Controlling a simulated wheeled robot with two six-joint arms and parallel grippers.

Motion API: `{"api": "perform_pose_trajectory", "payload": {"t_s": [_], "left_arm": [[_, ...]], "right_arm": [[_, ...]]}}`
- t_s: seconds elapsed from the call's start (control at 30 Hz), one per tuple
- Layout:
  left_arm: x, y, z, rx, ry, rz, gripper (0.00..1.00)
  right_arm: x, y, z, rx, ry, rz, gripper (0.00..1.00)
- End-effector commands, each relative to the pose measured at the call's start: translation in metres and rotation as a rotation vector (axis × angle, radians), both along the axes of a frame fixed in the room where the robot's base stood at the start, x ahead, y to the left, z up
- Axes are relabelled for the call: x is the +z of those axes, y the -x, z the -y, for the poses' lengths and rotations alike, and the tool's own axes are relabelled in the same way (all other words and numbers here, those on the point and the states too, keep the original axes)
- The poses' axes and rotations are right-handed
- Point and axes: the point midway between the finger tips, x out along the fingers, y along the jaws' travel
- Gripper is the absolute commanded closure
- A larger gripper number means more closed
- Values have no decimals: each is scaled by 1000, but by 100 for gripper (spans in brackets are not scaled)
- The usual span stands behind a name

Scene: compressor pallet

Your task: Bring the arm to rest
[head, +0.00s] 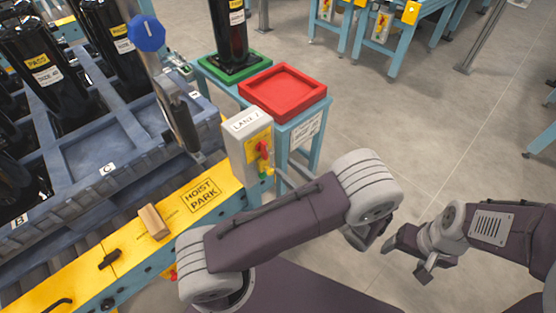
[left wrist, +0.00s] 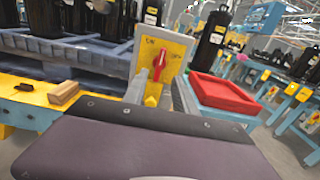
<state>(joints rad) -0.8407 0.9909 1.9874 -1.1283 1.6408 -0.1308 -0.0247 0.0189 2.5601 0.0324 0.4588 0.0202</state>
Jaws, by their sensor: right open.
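My left arm crosses the lower middle of the head view, its purple link running from lower left up to a grey ribbed joint. My right gripper (head: 407,262) is at the right of the head view, over bare floor. Its fingers are spread, with nothing seen between them.
A switch box (head: 248,148) with a red switch stands beside the yellow rail (head: 75,262), close to my left arm. A wooden block (head: 154,221) lies on the rail. A red tray (head: 283,88) and green tray (head: 233,66) sit on a blue stand.

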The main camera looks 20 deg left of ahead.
Motion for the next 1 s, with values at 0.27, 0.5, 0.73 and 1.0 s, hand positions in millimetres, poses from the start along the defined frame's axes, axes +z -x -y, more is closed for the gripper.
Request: {"api": "perform_pose_trajectory", "payload": {"t_s": [0.27,0.5,0.73,1.0], "left_arm": [[0,2,5,1,0,-1,66],[0,2,4,1,0,0,66],[20,56,-54,383,351,21,66],[49,122,-20,1252,1315,635,66]], "right_arm": [[0,0,0,0,0,0,26],[0,0,0,0,0,0,26],[39,0,0,0,0,0,26],[104,0,0,0,0,0,26]]}}
